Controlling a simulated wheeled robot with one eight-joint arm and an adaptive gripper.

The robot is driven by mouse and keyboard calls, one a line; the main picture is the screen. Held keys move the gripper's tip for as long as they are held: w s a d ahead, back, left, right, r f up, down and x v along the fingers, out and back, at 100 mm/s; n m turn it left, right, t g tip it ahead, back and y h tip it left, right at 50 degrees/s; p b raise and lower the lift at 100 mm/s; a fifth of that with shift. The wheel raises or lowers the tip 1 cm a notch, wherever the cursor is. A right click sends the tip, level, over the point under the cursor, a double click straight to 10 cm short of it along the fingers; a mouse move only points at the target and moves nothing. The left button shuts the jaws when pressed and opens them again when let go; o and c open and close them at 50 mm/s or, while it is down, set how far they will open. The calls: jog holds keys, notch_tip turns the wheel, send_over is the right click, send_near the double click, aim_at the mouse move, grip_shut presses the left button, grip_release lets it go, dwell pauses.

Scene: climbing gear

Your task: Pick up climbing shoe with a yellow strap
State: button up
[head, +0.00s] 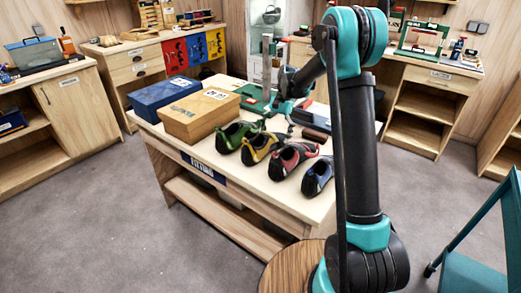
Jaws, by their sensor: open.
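The climbing shoe with a yellow strap (261,146) stands on the near part of the wooden table, second from the left in a row of shoes. It is dark with yellow trim, and its opening faces up. My gripper (274,112) is open, above the table and behind the row of shoes, apart from the yellow one. Its fingers are small in the picture, and I see nothing held between them.
A green shoe (235,135) stands left of it; a red shoe (291,159) and a blue shoe (318,176) stand right. A brown box (199,116) and blue box (165,97) occupy the table's left. A green chair (474,262) is at right.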

jog(key=shift+s+f, duration=0.1)
jog(key=shift+f, duration=0.15)
jog(key=shift+c, duration=0.5)
jog(key=c, duration=1.3)
jog(key=shift+c, duration=0.2)
